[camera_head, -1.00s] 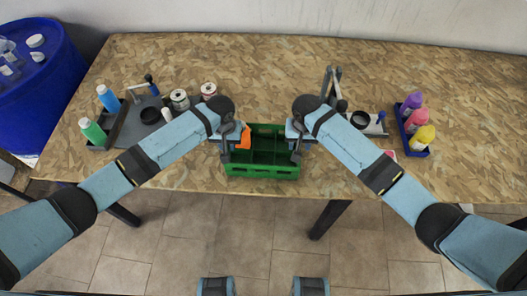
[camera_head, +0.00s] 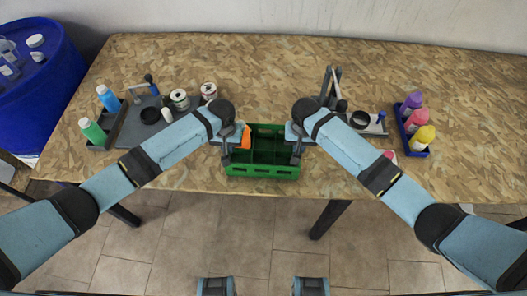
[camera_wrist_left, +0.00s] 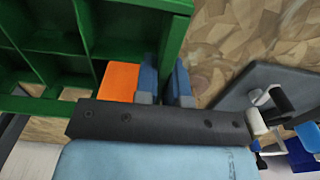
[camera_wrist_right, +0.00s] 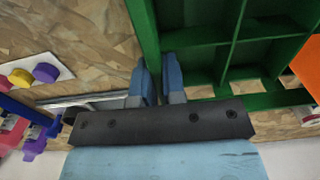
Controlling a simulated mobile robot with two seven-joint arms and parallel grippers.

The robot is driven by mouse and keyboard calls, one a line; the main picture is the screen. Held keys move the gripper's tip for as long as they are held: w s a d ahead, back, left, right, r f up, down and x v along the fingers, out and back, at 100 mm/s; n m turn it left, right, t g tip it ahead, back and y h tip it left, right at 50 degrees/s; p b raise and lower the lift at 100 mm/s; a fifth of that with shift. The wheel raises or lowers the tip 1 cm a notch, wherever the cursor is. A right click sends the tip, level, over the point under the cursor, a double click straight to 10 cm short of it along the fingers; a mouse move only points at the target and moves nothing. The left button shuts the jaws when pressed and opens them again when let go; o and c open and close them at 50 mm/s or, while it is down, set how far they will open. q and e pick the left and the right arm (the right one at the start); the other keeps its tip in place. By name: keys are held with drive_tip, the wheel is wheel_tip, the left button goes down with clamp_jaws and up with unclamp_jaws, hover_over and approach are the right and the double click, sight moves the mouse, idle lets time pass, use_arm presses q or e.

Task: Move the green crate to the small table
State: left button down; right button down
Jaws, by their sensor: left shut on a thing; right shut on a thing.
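The green crate (camera_head: 262,171) stands on the large wooden table near its front edge, with open compartments inside. An orange thing (camera_head: 246,138) sits in its left part and also shows in the left wrist view (camera_wrist_left: 119,82). My left gripper (camera_head: 227,156) is shut on the crate's left wall; the wrist view shows its blue fingers (camera_wrist_left: 164,82) on either side of the wall. My right gripper (camera_head: 296,157) is shut on the right wall, with its fingers (camera_wrist_right: 158,82) around it in the right wrist view. I cannot make out the small table for certain.
A grey tray (camera_head: 134,128) with bottles and cans lies left of the crate. A blue tray (camera_head: 416,150) with purple, pink and yellow bottles stands at the right. A blue drum (camera_head: 40,90) stands at the far left. The table's back middle is clear.

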use_arm(q)
drive_tip(key=shift+r, duration=0.15)
use_arm(e)
drive_tip(key=shift+r, duration=0.15)
